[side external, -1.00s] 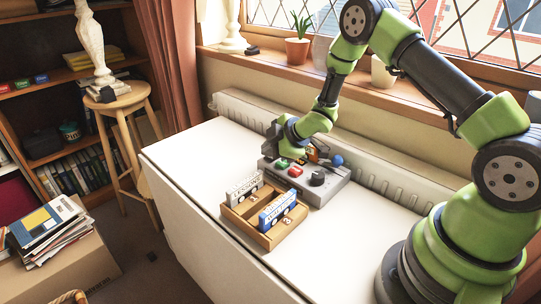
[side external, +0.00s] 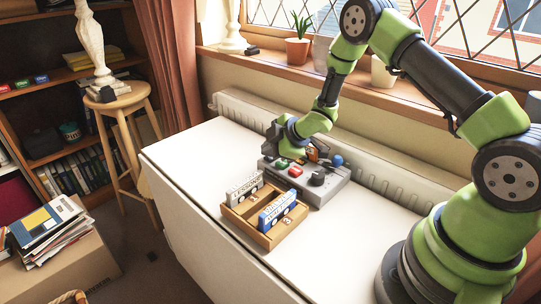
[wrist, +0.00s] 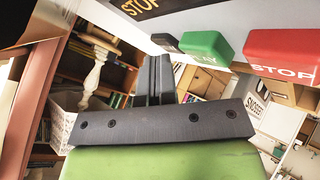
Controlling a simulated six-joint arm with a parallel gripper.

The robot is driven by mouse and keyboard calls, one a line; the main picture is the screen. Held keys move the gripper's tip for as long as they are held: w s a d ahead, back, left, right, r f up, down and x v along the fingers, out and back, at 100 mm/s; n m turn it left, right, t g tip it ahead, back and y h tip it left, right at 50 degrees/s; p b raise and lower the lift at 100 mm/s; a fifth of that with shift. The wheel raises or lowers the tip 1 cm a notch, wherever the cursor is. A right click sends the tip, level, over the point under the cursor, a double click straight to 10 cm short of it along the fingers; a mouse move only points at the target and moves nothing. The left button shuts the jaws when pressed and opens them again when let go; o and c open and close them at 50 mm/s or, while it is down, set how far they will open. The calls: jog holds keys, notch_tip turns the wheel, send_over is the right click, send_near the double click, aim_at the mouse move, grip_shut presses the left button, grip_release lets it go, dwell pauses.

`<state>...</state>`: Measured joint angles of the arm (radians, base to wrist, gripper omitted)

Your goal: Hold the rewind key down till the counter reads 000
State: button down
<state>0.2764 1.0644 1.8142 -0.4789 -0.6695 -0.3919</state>
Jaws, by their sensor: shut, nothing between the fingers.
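The grey recorder (side external: 330,190) sits on the white table against the radiator side. It has a green key (side external: 282,163), a red key (side external: 295,172), a dark knob (side external: 317,179) and a blue knob (side external: 337,160). In the wrist view the green PLAY key (wrist: 207,46) and red STOP key (wrist: 282,55) show large, with a small dark key (wrist: 165,42) left of PLAY. My gripper (wrist: 158,62) is shut and empty, its tips close to the dark key. I cannot tell whether they touch it or whether it is down. No counter reading is legible.
A wooden tray (side external: 268,240) with a grey cassette case (side external: 244,188) and a blue one (side external: 277,211) stands in front of the recorder. The radiator (side external: 375,180) and windowsill are behind. The table's left part is clear.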

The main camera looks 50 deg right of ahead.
aim_at(271, 159)
jog(key=shift+r, duration=0.95)
jog(key=shift+r, duration=0.1)
jog(key=shift+r, duration=2.4)
jog(key=s+r+m+h, duration=0.2)
jog(key=s+r+m, duration=0.2)
jog(key=r, duration=0.4)
jog(key=s+r+m+h, duration=0.2)
jog(key=s+r+m, duration=0.2)
jog(key=r, duration=0.3)
jog(key=s+a+r+m+g+y, duration=0.1)
jog(key=s+a+r+m+y, duration=0.1)
jog(key=s, duration=0.7)
jog(key=s+a+r+m+y, duration=0.2)
jog(key=s+a+m, duration=0.3)
jog(key=s, duration=0.5)
jog(key=shift+s+a+r+g, duration=0.15)
jog(key=shift+s+a+g, duration=0.2)
jog(key=shift+a, duration=0.6)
